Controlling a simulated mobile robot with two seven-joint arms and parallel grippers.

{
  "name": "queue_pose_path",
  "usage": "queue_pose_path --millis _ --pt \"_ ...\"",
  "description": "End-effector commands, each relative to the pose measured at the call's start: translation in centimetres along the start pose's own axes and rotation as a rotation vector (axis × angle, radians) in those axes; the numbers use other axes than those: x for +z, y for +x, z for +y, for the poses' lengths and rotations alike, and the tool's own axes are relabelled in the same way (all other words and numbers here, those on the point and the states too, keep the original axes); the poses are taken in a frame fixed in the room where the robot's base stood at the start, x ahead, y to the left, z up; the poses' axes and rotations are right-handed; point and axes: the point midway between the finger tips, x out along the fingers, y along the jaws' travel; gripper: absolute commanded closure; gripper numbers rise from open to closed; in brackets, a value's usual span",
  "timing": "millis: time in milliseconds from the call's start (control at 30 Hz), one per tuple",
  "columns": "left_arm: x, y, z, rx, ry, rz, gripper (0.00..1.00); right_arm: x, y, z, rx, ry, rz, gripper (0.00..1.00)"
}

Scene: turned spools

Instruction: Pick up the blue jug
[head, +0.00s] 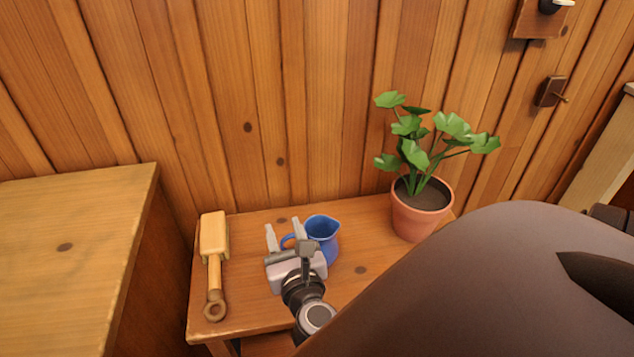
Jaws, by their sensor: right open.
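The blue jug (323,229) stands upright on a small wooden table (259,310), with its handle toward the left. My right gripper (284,232) is open just in front of the jug, its two pale fingers pointing toward the wall. One finger is left of the handle and the other overlaps the handle side of the jug in the picture. Part of the handle and the jug's lower left are hidden behind the gripper. I cannot tell whether a finger touches the jug. My left gripper is not in view.
A wooden mallet (214,240) lies at the table's left end. A potted plant (419,213) stands at its right end. A plank wall (270,110) rises behind. A taller wooden cabinet (70,250) is at the left. My arm hides the lower right.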

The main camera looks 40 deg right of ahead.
Motion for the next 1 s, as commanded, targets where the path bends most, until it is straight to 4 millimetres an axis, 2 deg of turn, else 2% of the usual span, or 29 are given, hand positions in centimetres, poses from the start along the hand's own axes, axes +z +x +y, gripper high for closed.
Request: queue_pose_path --millis 33,100,300,467,733,1000 --pt "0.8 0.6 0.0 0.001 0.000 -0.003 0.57 -1.6 0.4 0.0 -0.032 0.134 0.052 0.57" --pt "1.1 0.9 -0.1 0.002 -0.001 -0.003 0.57 -3.0 0.6 -0.1 -0.074 0.290 0.121 0.57" --pt "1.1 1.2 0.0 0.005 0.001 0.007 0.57 -5.5 0.6 0.2 -0.150 0.547 0.247 0.57" --pt "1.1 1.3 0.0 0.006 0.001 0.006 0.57 -6.2 1.1 0.4 -0.169 0.603 0.278 0.57" --pt "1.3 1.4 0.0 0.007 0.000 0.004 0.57 -7.2 3.5 0.3 -0.170 0.601 0.277 0.57" --pt "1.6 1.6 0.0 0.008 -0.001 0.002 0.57 -8.5 6.7 0.2 -0.169 0.601 0.276 0.57"
